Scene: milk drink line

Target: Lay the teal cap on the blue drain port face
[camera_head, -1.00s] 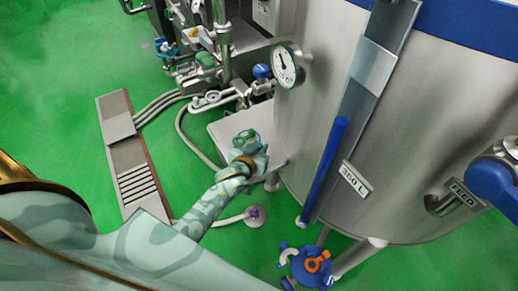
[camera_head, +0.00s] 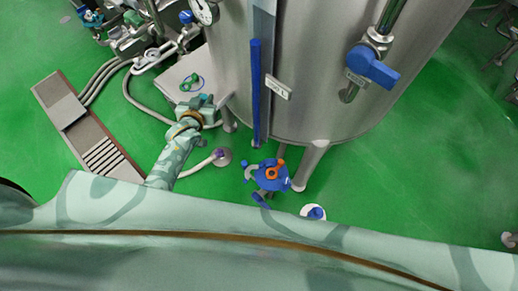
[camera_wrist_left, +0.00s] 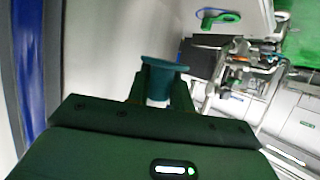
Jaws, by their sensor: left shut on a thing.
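My left gripper (camera_head: 208,103) is over the front edge of the pale step beside the tank, its fingers small and unclear in the head view. In the left wrist view, the gripper (camera_wrist_left: 160,92) is shut on the teal cap (camera_wrist_left: 165,66), a flared round piece with a pale part below. The cap is held clear of other things there. A blue fitting (camera_head: 271,177) with an orange ring-like part sits low beside a tank leg, right of the gripper. I cannot tell which blue surface is the drain port face. My right gripper is out of view.
The steel tank (camera_head: 310,105) with a blue upright tube (camera_head: 256,92) stands right of the gripper. A green piece (camera_head: 190,82) lies on the step (camera_head: 172,77). A white floor disc (camera_head: 313,211) with a blue centre is right of the fitting. Green floor lies open at right.

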